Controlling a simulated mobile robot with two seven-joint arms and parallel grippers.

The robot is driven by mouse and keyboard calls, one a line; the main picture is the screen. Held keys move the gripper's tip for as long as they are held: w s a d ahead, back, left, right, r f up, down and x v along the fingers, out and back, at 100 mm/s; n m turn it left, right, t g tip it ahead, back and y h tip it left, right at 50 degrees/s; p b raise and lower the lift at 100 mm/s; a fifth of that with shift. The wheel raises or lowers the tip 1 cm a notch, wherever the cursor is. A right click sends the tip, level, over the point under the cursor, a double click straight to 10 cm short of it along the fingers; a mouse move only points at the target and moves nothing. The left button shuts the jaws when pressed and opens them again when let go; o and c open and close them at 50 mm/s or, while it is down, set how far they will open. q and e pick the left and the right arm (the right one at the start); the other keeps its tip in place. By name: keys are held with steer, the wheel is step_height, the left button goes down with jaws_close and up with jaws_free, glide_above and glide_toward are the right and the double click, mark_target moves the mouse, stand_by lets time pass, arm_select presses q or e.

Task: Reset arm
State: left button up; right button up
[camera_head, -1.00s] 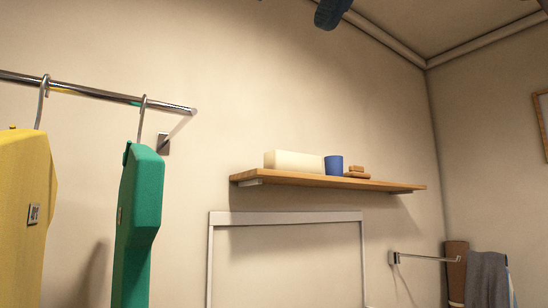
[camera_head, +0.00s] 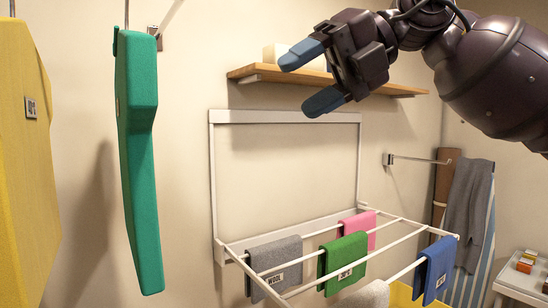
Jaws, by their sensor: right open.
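My right gripper (camera_head: 312,79) comes in from the upper right on its dark arm. Its two blue fingertips are apart, with nothing between them. It is in front of the wooden shelf (camera_head: 400,90) and hides part of it. My left gripper is not in view.
Green (camera_head: 137,130) and yellow (camera_head: 22,150) garments hang at left. A grey towel (camera_head: 466,200) hangs at right. Open air lies between.

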steer(key=w+d+f+m+t+y, duration=0.2)
steer(key=w+d+f+m+y, duration=0.15)
steer(key=f, duration=0.45)
steer(key=w+d+f+m+t+y, duration=0.2)
steer(key=w+d+f+m, duration=0.25)
steer(key=f, duration=0.45)
steer(key=w+d+f+m+t+y, duration=0.25)
steer(key=d+f, duration=0.25)
steer(key=f, duration=0.3)
steer(key=s+d+f+m+t+h, duration=0.2)
steer(key=d+f+m+t+h, duration=0.3)
steer(key=d+f+m, duration=0.45)
steer(key=s+d+f+m+t+h, duration=0.1)
steer(key=d+f+m+t+h, duration=0.4)
steer(key=f, duration=0.7)
steer(key=s+d+f+m+g+h, duration=0.3)
steer(key=s+d+f+m+h, duration=0.15)
steer(key=s+d+f, duration=0.55)
steer(key=s+d+f+m+g+h, duration=0.3)
steer(key=s+d+f+h, duration=0.3)
steer(key=s+f, duration=0.75)
steer(key=a+f+m, duration=0.2)
steer(key=a+m, duration=0.2)
steer(key=a, duration=0.6)
steer(key=a+f+m+t, duration=0.1)
steer(key=a+m, duration=0.3)
steer(key=a, duration=0.6)
steer(key=shift+w+f+y, duration=0.15)
steer(key=shift+f+y, duration=0.2)
steer(key=shift+f, duration=0.2)
